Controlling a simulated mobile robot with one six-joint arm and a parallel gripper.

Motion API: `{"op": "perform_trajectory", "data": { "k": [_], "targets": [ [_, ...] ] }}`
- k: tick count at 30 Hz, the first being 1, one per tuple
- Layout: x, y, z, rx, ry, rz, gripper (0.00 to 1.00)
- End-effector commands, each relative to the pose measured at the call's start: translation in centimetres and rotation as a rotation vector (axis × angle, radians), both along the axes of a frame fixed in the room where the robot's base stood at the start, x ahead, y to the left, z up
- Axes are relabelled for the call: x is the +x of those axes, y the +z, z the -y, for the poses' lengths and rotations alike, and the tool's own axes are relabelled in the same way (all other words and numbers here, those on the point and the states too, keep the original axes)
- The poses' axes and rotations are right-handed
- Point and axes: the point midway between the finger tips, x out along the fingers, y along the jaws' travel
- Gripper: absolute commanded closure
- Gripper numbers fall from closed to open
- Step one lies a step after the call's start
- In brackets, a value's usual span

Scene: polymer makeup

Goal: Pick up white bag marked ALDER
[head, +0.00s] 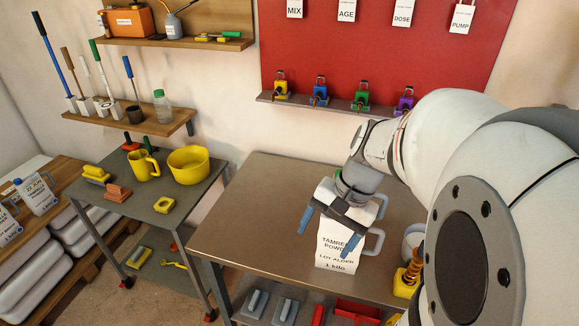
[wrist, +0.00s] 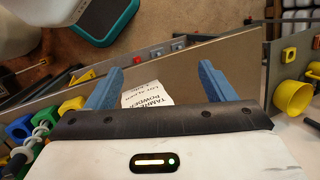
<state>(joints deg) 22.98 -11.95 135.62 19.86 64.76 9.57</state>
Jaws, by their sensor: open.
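The white bag marked ALDER (head: 336,250) stands on the brown-grey bench (head: 250,215). Its front label reads TAMREX POWDER, LOT ALDER, 1 kilo. My gripper (head: 327,234) is open with its blue fingers pointing down at the bag's upper part. The wrist and fingers hide part of the bag in the head view. In the wrist view, my gripper (wrist: 160,84) has its blue fingers spread wide. The white bag (wrist: 148,93) shows upside down between them, partly hidden by the gripper body. I cannot tell whether a finger touches it.
A grey handle (head: 375,242) shows right beside the bag. A yellow object (head: 405,283) stands at the bench's right. The bench is clear left of the bag. A side table (head: 150,210) holds a yellow bucket (head: 188,165). Coloured padlocks line a ledge (head: 315,103) behind.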

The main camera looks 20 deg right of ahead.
Motion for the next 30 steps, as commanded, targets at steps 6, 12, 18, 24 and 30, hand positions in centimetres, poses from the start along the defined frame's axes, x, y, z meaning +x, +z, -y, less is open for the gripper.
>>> {"op": "perform_trajectory", "data": {
  "k": [6, 12, 18, 24, 30],
  "targets": [
    [3.2, -2.8, 5.8, 0.401, -0.549, -0.231, 0.11],
    [4.9, -4.3, 11.8, 0.727, -0.901, -0.336, 0.11],
    [5.3, -5.1, 16.2, 0.929, -1.084, -0.369, 0.11],
    [6.0, -5.6, 16.0, 0.973, -1.115, -0.377, 0.11],
    [7.0, -6.3, 14.1, 0.970, -1.115, -0.377, 0.11]
  ]
}}
